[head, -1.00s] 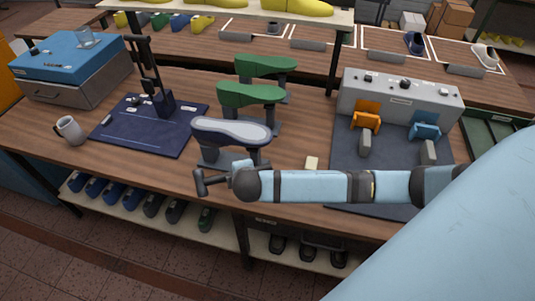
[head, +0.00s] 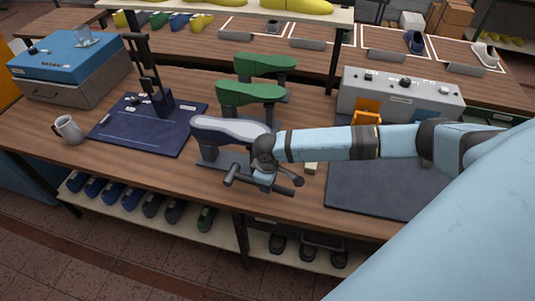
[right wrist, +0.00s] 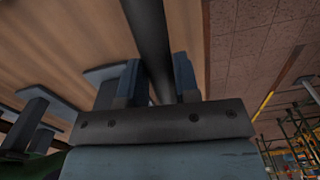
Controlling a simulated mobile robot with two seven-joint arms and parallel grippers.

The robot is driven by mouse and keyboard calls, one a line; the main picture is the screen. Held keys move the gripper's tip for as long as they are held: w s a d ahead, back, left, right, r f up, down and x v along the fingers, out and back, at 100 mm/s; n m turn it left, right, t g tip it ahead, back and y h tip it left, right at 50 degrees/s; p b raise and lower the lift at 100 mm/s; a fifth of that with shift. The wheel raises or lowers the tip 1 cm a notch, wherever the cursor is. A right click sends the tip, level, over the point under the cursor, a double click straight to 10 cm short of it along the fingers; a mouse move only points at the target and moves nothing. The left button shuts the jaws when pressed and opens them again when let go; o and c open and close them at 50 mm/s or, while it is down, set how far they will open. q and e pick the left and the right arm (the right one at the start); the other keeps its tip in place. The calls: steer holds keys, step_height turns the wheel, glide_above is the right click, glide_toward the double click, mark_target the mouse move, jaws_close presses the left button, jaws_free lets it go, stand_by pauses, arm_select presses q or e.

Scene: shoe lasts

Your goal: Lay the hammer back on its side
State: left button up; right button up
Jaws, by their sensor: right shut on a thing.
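My right gripper (head: 262,180) is near the front edge of the wooden workbench, in front of the grey-topped shoe last (head: 230,130). It is shut on the hammer (head: 231,176), a dark tool with a bar-like end sticking out to the left. Another dark piece shows to the right of the gripper; I cannot tell whether it is part of the hammer. In the right wrist view the dark handle (right wrist: 150,35) runs between the two fingers of the gripper (right wrist: 158,85). Whether the hammer touches the bench is unclear. My left gripper is not in view.
Two green lasts (head: 249,93) stand behind the grey-topped one. A small pale block (head: 311,168) and a dark mat (head: 380,190) are to the right, partly behind my arm.

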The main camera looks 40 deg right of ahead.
mark_target(268, 198)
steer(key=shift+f+b, duration=0.4)
steer(key=shift+f, duration=0.25)
step_height(268, 198, down, 2)
steer(key=b, duration=0.2)
steer(key=shift+f+b, duration=0.25)
steer(key=shift+b, duration=0.15)
steer(key=shift+f, duration=1)
steer(key=o, duration=1.1)
steer(key=shift+c, duration=0.2)
steer(key=shift+r, duration=0.1)
